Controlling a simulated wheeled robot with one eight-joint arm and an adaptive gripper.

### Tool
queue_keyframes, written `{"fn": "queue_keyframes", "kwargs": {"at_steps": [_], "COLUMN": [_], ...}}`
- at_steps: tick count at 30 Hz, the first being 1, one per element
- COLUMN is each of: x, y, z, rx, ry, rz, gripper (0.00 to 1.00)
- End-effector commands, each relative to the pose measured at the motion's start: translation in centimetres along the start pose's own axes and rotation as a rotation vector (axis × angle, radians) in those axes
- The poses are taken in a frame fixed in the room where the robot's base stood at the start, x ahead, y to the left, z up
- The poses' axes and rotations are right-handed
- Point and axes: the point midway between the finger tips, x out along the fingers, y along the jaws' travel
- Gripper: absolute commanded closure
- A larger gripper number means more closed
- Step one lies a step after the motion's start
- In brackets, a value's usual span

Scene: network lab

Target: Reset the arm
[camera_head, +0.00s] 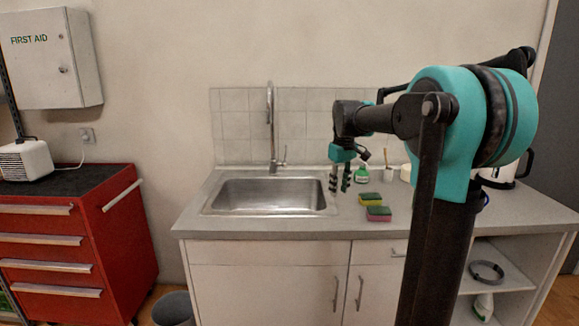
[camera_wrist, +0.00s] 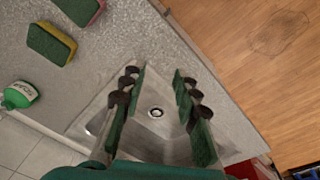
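My gripper (camera_head: 340,185) hangs from my bent arm above the right end of the steel sink (camera_head: 275,196), fingers pointing down. In the wrist view my gripper (camera_wrist: 161,72) has its two green-lined fingers apart, with nothing between them. The sink (camera_wrist: 90,122) and its drain show below the fingers there. The gripper appears clear of the counter, touching nothing. My arm hides part of the counter's right side.
Two sponges (camera_head: 370,199) (camera_head: 378,213) lie on the counter (camera_head: 315,227) right of the gripper. The tall faucet (camera_head: 271,125) rises behind the sink. A red drawer cabinet (camera_head: 112,245) and a bin (camera_head: 173,309) are at left.

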Motion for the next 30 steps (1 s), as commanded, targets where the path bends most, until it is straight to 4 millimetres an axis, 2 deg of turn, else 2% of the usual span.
{"fn": "queue_keyframes", "kwargs": {"at_steps": [5,12,15,18,21,23,30], "x": [4.7,13.7,16.8,19.0,20.2,20.6,20.7], "y": [-2.4,-8.1,-10.4,-12.2,-13.3,-13.6,-13.7], "z": [5.3,16.3,20.5,23.5,25.3,25.9,26.0], "rx": [0.129,0.375,0.461,0.525,0.563,0.574,0.578], "ry": [0.053,0.165,0.207,0.238,0.257,0.263,0.265], "rz": [0.028,0.067,0.075,0.08,0.082,0.082,0.082], "gripper": [0.69,0.69,0.69,0.69,0.69,0.69,0.69]}}
